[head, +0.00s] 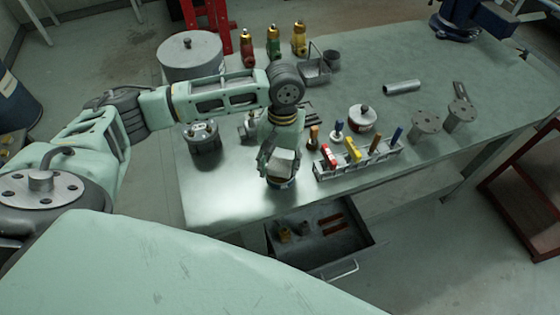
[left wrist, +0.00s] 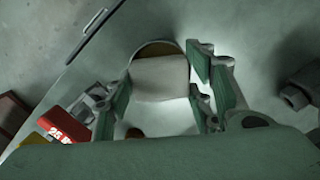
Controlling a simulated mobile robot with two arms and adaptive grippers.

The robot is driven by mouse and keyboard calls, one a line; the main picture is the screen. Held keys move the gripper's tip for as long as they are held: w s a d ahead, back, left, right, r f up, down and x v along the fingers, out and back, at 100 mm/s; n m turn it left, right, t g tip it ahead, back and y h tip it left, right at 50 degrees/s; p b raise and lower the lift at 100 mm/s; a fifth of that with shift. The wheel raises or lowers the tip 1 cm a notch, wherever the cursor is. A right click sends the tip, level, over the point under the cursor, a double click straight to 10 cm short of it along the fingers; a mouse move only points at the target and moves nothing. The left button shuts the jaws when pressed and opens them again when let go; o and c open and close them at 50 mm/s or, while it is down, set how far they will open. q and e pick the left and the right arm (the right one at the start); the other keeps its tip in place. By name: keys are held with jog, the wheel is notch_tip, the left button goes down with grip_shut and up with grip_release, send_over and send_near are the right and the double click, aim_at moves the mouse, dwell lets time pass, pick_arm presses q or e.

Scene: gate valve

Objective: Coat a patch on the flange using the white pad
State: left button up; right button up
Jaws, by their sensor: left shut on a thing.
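My left gripper (head: 279,163) is over the front of the bench and shut on the white pad (head: 284,158). In the left wrist view the pad (left wrist: 160,78) sits between the green fingers. A round tin (head: 281,184) with a blue side and a brownish face shows just under the pad. Its rim also shows past the pad in the left wrist view (left wrist: 156,47). I cannot tell whether pad and tin touch. Two grey flange-like parts (head: 426,121) (head: 460,113) stand at the right of the bench. Another round grey part (head: 203,137) is left of my gripper. My right gripper is out of view.
A rack (head: 345,172) of coloured-handled tools stands right of my gripper, with a red-and-white jar (head: 362,118) behind it. An open drawer (head: 345,242) juts out below the front edge.

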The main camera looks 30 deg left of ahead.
aim_at(280, 164)
pick_arm(q)
jog(key=shift+s+f+p, duration=0.15)
jog(key=shift+f+p, duration=0.05)
jog(key=shift+p, duration=0.1)
dwell(1.3)
jog(key=shift+r, duration=0.1)
notch_tip(280, 164, up, 7)
jog(key=p, duration=0.9)
jog(key=shift+p, duration=0.4)
dwell(0.3)
